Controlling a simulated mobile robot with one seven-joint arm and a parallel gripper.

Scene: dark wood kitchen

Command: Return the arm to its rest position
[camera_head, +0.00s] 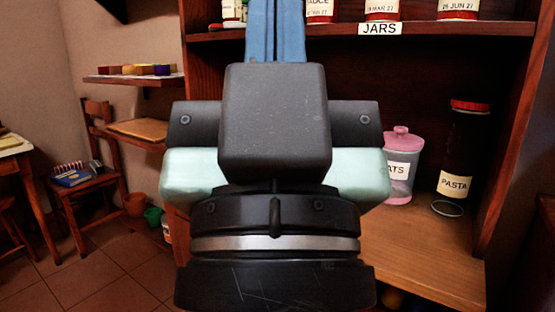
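A large dark grey and black part of my own arm (275,240) fills the middle of the head view. It has a silver ring low down, pale green pieces at both sides and dark side blocks with screws. A blue upright part rises behind its top and runs out of the picture at the upper edge. I cannot clearly make out gripper fingertips, so I cannot tell whether my gripper is open or shut or holds anything.
Behind my arm stands a wooden shelf unit (440,35) labelled JARS. A pink-lidded jar (402,150) and a dark pasta jar (458,150) stand on its lower board, to the right. At left are a chair (85,185), a table, a small wall shelf (130,79) and open tiled floor.

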